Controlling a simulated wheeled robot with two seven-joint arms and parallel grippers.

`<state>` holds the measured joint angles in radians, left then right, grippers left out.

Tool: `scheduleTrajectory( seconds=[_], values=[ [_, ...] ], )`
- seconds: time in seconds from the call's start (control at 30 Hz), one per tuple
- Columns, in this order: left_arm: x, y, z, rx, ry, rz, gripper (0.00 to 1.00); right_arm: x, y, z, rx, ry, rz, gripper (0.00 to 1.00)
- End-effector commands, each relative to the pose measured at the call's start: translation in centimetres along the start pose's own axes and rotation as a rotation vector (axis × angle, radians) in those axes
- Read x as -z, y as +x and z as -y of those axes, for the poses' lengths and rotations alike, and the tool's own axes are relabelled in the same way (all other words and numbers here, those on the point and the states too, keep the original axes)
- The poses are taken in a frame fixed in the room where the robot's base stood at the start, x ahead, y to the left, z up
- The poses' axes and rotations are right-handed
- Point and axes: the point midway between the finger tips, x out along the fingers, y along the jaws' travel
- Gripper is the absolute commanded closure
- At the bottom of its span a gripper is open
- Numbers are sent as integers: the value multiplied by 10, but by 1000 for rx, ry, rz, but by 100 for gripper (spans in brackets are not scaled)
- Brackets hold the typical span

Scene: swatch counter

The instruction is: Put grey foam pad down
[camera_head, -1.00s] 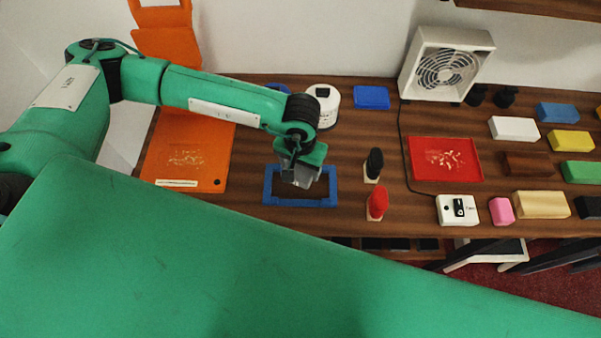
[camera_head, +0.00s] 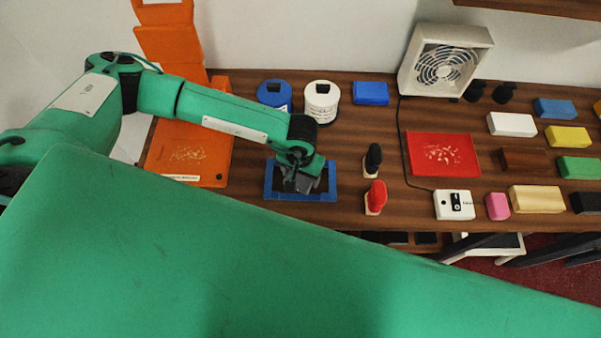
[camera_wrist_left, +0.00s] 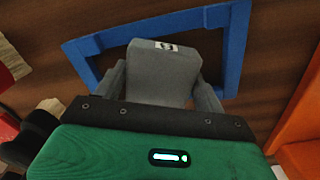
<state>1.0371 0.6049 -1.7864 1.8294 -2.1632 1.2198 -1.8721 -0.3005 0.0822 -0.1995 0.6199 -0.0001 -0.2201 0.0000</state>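The grey foam pad (camera_wrist_left: 160,75) is a grey block with a small white label, seen in the left wrist view. My left gripper (camera_head: 304,182) has one finger on each side of the pad and is shut on it. In the head view the gripper points down over the blue frame (camera_head: 329,196), a rectangular outline on the counter. In the wrist view the pad overlaps the opening of the blue frame (camera_wrist_left: 235,55). I cannot tell whether the pad touches the counter. My right gripper is not in view.
An orange tray (camera_head: 207,168) lies left of the frame. A blue tub (camera_head: 274,95) and white tub (camera_head: 321,101) stand behind it. Red and black-handled stamps (camera_head: 375,196) stand to the right. A red tray (camera_head: 443,155), a fan and several coloured blocks lie further right.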

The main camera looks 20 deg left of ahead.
Motion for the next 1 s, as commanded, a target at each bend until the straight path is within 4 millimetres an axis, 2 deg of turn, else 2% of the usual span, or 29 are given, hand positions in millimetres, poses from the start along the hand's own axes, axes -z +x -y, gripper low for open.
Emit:
scheduleTrajectory(
  seconds=[0.03,0.07,0.47,0.5,0.63,1.0],
  values=[
    [0,-1,0,0,0,0,18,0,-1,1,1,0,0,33],
    [0,-1,0,0,0,0,12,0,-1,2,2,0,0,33],
    [0,-6,0,0,0,0,12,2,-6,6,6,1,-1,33],
    [1,-7,0,-1,0,-2,12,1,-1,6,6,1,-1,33],
    [1,-27,0,-1,2,-4,12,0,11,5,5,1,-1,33],
    [1,-104,0,-1,2,-4,12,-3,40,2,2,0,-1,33]
  ],
)
